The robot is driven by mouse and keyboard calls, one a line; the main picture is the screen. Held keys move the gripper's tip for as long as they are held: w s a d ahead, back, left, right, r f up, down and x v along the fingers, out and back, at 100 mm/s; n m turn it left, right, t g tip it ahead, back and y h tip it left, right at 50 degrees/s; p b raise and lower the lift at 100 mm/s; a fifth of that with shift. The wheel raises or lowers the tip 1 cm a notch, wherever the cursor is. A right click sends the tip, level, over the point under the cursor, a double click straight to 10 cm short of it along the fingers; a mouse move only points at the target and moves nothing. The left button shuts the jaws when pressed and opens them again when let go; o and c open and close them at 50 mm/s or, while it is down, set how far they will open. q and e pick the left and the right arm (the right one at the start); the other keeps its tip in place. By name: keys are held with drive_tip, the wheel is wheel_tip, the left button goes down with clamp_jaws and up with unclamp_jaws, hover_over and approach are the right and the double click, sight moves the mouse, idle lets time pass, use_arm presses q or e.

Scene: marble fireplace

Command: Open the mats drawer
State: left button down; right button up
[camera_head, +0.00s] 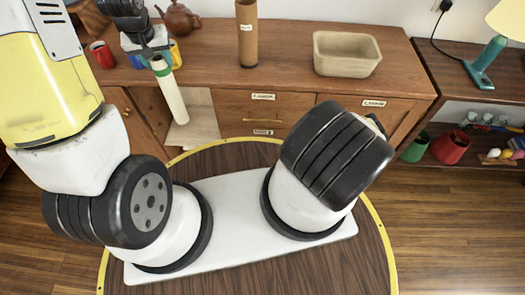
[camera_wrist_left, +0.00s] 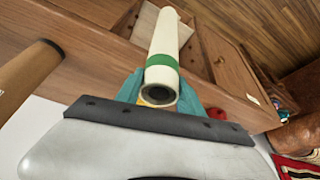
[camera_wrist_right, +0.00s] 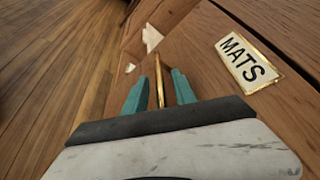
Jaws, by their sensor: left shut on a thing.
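The mats drawer shows in the right wrist view as a wooden front with a MATS label (camera_wrist_right: 246,63) and a thin gold bar handle (camera_wrist_right: 159,82). My right gripper (camera_wrist_right: 159,88) has its teal fingers apart, one on each side of the handle, with gaps visible. In the head view my arm hides the right gripper. My left gripper (camera_head: 158,62) is shut on a cream tube with a green band (camera_head: 170,92), held tilted in front of the cabinet; it also shows in the left wrist view (camera_wrist_left: 165,38).
The wooden cabinet top (camera_head: 285,50) bears a brown cylinder (camera_head: 247,35), a beige rectangular bin (camera_head: 346,54), a teapot (camera_head: 178,19) and a red mug (camera_head: 102,54). An open compartment (camera_head: 203,122) is below, left of the drawers. A side shelf with a lamp (camera_head: 488,62) stands right.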

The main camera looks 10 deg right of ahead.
clamp_jaws()
idle(1.4)
